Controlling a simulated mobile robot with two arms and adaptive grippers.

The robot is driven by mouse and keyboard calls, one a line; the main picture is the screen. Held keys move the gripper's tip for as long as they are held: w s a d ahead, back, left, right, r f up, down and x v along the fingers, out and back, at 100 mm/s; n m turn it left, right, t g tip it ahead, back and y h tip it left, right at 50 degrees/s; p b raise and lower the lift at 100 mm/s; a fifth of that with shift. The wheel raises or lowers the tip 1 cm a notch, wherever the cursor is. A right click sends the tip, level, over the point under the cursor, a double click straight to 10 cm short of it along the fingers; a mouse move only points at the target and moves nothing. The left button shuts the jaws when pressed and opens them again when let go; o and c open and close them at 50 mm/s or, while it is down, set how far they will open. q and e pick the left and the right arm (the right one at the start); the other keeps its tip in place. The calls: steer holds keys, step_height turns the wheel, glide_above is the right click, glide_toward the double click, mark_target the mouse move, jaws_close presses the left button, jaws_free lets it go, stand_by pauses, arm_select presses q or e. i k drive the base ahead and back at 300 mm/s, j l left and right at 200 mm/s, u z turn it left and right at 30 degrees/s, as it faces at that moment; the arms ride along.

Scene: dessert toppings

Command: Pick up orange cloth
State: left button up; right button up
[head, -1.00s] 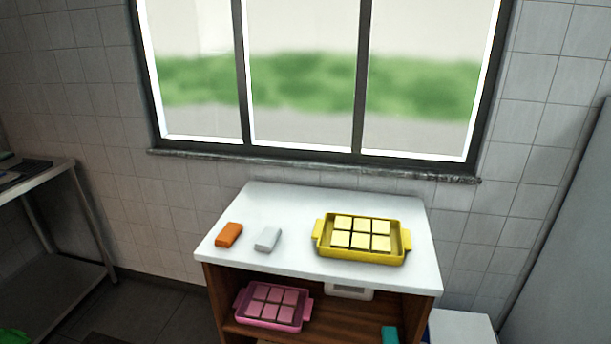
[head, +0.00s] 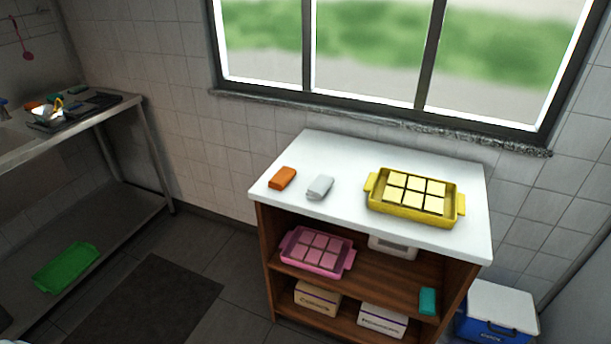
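The orange cloth (head: 283,178) is a small folded block lying on the left part of the white top of a wooden shelf unit (head: 330,150). A white folded cloth (head: 319,187) lies just to its right, apart from it. Nothing covers the orange cloth. Neither of my grippers shows in the head view.
A yellow tray (head: 412,218) of pale squares stands right on the top. Below are a pink tray (head: 290,250), a teal block (head: 428,301) and boxes. A blue cooler (head: 490,330) stands right; a metal counter (head: 60,145) stands left. Floor between is open, with a dark mat (head: 150,300).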

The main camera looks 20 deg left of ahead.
mark_target(279, 181)
steer(key=z, duration=3.3)
steer(key=u, duration=4.15)
steer(key=i+j+z, duration=0.2)
steer(key=z, duration=0.2)
steer(key=i+j+z, duration=0.1)
steer(key=j+z, duration=0.7)
steer(key=i+j, duration=0.05)
